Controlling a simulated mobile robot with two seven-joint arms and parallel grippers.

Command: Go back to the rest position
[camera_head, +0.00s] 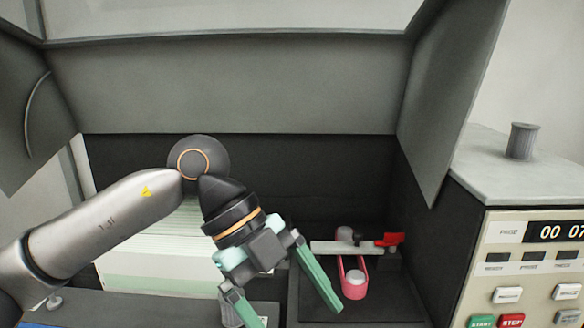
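My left gripper (298,317) reaches in from the left, over the front of the dark machine bay. Its two green fingers are spread apart, and nothing shows between them. Its fingertips are near the lower edge of the picture. My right gripper is not in view. A stack of pale cards (150,262) stands in the bay behind my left arm, which hides part of it.
A pink loop-shaped part (348,285) and a light bar with a red end (392,239) sit just right of my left gripper. A control panel (540,265) with buttons and a display stands at right. Grey machine walls enclose the bay.

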